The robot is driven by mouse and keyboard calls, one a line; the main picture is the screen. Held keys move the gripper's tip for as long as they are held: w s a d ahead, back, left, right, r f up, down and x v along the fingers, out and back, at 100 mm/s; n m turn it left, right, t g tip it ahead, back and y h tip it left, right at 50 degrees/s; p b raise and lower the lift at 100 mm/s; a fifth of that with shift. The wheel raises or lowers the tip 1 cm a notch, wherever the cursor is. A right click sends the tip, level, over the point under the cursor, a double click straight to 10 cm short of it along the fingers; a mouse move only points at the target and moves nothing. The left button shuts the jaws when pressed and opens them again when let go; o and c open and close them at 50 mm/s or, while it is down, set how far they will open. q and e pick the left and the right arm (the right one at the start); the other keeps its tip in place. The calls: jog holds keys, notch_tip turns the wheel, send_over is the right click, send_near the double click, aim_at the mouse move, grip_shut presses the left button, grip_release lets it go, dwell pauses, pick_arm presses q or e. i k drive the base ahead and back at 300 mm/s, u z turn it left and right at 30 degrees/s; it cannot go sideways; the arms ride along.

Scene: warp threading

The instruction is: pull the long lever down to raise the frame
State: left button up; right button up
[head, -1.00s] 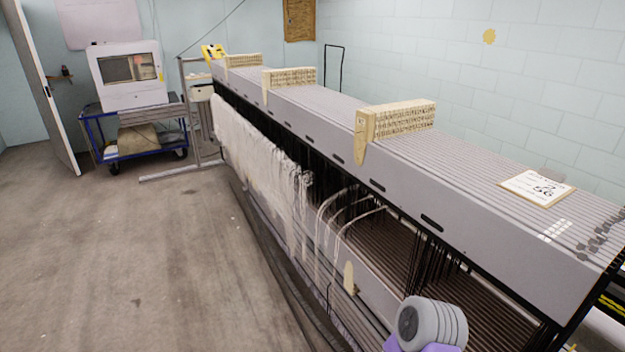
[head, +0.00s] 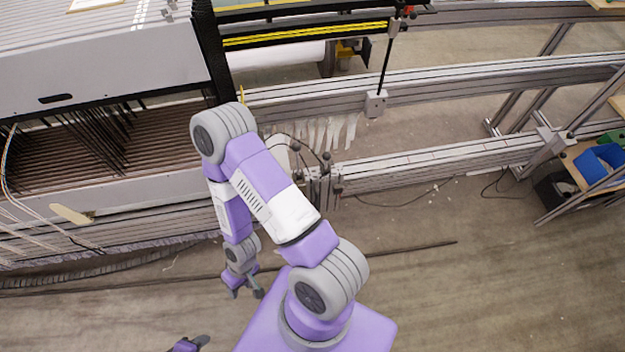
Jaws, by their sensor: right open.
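Two thin levers with dark round knobs, one knob (head: 295,146) left of the other (head: 327,156), stand at a metal bracket on the loom's lower rail, just right of my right arm's elbow. I cannot tell for certain which is the long lever; their lower parts are partly hidden. The loom frame (head: 110,62), a grey body with dark rods below it, fills the upper left. My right gripper (head: 244,293) is open and empty, pointing down over the floor, well below and left of the knobs. Only a tip of my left gripper (head: 192,343) shows at the bottom edge.
Metal rails (head: 440,165) run right from the bracket. A black rod (head: 386,62) slopes between upper and lower fittings. A wooden shelf with a blue bin (head: 600,162) stands at the far right. The floor (head: 480,290) at lower right is mostly clear.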

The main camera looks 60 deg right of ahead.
aim_at(296, 146)
jog(key=z, duration=1.5)
jog(key=k, duration=0.1)
jog(key=z, duration=0.2)
